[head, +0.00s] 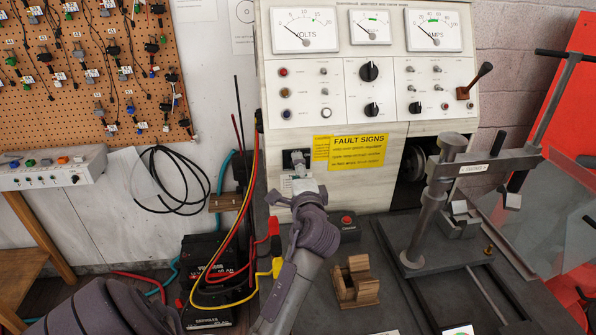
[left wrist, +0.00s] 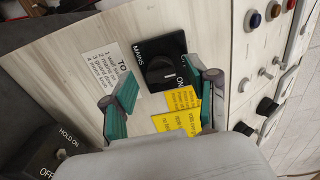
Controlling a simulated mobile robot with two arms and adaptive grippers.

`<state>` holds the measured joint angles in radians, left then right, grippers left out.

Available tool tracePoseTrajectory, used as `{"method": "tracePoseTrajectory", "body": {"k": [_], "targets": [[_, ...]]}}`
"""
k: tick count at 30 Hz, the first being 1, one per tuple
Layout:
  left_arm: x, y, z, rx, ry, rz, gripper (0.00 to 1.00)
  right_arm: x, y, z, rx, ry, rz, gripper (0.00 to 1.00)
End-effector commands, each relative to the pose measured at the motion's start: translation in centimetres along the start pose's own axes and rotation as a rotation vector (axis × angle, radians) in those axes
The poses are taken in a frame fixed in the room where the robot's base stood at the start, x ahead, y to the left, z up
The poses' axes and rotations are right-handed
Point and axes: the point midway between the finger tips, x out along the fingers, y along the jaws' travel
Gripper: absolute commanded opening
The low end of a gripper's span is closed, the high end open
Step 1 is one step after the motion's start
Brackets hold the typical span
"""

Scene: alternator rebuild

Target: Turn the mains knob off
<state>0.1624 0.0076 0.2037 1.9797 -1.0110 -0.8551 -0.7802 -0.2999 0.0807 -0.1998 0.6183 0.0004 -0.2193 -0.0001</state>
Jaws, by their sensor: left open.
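The mains knob (left wrist: 160,73) is a round black knob with a short white mark, on a black plate labelled MAINS, with an ON label beside it. I cannot tell for certain which label the mark points to. In the head view, the black mains plate (head: 296,157) is on the lower front of the white test bench, just above my left gripper (head: 302,186). In the left wrist view my left gripper (left wrist: 164,96) is open, its green-padded fingers on either side of the knob, not closed on it. My right gripper is not in view.
A yellow FAULT SIGNS label (head: 358,151) is right of the mains plate. Meters and other knobs (head: 369,71) are above. Battery cables (head: 249,220) hang left of my arm.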

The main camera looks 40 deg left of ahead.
Motion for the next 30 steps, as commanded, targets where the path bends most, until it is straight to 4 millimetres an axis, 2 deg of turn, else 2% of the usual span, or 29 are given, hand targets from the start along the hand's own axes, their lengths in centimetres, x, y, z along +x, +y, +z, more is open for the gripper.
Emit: {"method": "tracePoseTrajectory", "body": {"k": [9, 15, 30], "targets": [[-4.8, 0.2, 0.0, -0.001, 0.001, 0.005, 0.58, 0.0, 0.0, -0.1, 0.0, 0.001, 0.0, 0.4], [-7.0, 0.1, 0.0, -0.001, 0.001, 0.003, 0.58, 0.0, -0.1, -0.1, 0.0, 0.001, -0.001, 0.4], [-7.3, 0.1, 0.0, 0.0, 0.0, 0.002, 0.58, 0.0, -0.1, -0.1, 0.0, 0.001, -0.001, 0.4]]}}
